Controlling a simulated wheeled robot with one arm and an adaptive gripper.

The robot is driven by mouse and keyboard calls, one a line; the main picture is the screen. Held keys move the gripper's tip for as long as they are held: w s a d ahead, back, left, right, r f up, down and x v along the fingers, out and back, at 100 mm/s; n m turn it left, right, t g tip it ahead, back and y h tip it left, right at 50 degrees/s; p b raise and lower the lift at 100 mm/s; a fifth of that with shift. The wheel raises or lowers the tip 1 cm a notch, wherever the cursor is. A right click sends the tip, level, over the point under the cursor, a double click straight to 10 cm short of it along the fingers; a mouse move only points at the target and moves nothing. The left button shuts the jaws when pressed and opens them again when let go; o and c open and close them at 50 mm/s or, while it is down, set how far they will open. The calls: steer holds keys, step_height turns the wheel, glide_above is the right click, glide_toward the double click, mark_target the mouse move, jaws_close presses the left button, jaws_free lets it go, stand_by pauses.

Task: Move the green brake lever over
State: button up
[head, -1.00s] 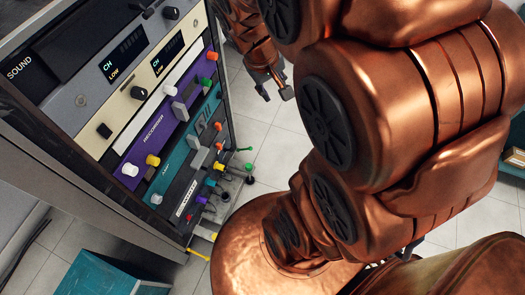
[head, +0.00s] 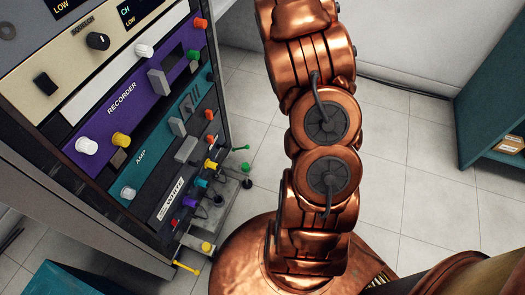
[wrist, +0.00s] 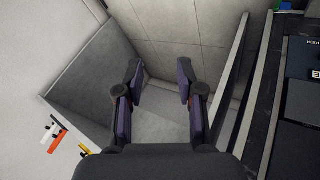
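In the head view, a thin green lever (head: 240,148) sticks out from the lower right of the rack. A second small green knob (head: 245,167) sits just below it. I cannot tell which is the brake lever. My gripper (wrist: 160,88) shows in the wrist view with its two dark fingers wide apart and nothing between them. It is outside the head view, where my arm rises past the top edge. The green lever is not clearly seen in the wrist view, so its distance from my gripper cannot be told.
The rack (head: 120,110) of knobs and switches fills the left. A yellow lever (head: 188,267) is at its foot. A teal shelf (head: 490,110) stands at right, with clear tiled floor (head: 400,150) between. In the wrist view, grey panels (wrist: 95,75) surround the fingers.

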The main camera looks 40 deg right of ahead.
step_height(320, 180, down, 18)
steer(key=a+n+t+y+b, duration=0.1)
steer(key=a+n+y+b, duration=0.1)
steer(key=y+b, duration=0.3)
steer(key=s+a+f+t+y+b, duration=0.2)
steer(key=a+f+y+b, duration=0.3)
steer(key=a+f, duration=0.6)
steer(key=w+a+f+b, duration=0.1)
steer(key=w+f+b, duration=0.3)
steer(key=w+f, duration=0.1)
steer(key=shift+f+n, duration=0.4)
steer(key=shift+f, duration=0.5)
steer(key=shift+w, duration=0.15)
steer(key=shift+c, duration=0.4)
steer(key=shift+h, duration=0.3)
steer(key=c, duration=0.6)
steer(key=shift+o, duration=0.2)
steer(key=shift+s+d+f+b, duration=0.25)
steer(key=shift+s+f, duration=0.1)
steer(key=shift+f, duration=0.3)
steer(key=shift+s+d+f+b, duration=0.25)
steer(key=shift+s+f, duration=0.1)
steer(key=shift+f, duration=0.25)
steer(key=shift+f, duration=0.1)
